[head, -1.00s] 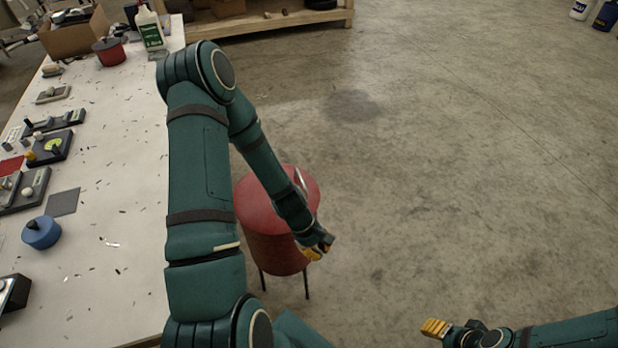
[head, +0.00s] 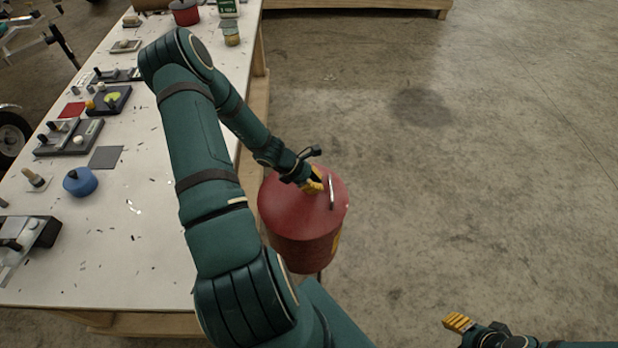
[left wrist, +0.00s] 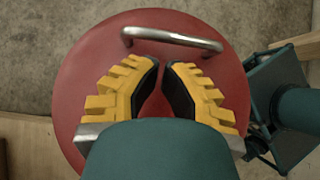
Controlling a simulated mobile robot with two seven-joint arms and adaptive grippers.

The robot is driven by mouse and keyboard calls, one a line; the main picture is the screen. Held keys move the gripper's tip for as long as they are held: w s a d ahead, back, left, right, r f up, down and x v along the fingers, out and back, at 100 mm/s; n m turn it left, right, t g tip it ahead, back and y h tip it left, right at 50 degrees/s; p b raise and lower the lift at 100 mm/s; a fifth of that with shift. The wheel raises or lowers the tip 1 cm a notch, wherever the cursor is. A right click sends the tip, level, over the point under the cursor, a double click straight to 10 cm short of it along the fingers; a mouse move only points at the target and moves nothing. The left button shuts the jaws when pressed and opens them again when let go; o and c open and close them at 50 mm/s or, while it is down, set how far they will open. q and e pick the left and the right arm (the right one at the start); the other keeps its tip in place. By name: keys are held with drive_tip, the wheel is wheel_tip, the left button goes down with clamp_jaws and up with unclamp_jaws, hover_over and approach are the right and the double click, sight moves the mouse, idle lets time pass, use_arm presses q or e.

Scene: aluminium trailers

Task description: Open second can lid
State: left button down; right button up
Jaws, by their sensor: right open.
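A red can (head: 305,240) stands on the floor beside the table. Its round red lid (head: 285,205) has a silver bar handle (head: 332,193), and the lid (left wrist: 75,75) fills much of the left wrist view. My left gripper (head: 316,186) is over the lid, just left of the handle. In the left wrist view its yellow fingertips (left wrist: 163,64) point at the handle (left wrist: 172,39), apart from it, with a narrow gap and nothing between them. My right gripper (head: 460,321) is open and empty at the lower right, away from the can.
The white table (head: 130,270) on the left holds a blue pot (head: 80,182), a red pot (head: 185,12), a jar (head: 231,35) and several small devices. A wooden shelf (head: 350,8) stands at the back. The concrete floor right of the can is clear.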

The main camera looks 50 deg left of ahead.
sight(324, 192)
use_arm(q)
drive_tip(key=shift+x, duration=1.95)
use_arm(e)
drive_tip(key=shift+f, duration=0.3)
use_arm(q)
drive_tip(key=shift+r, duration=0.15)
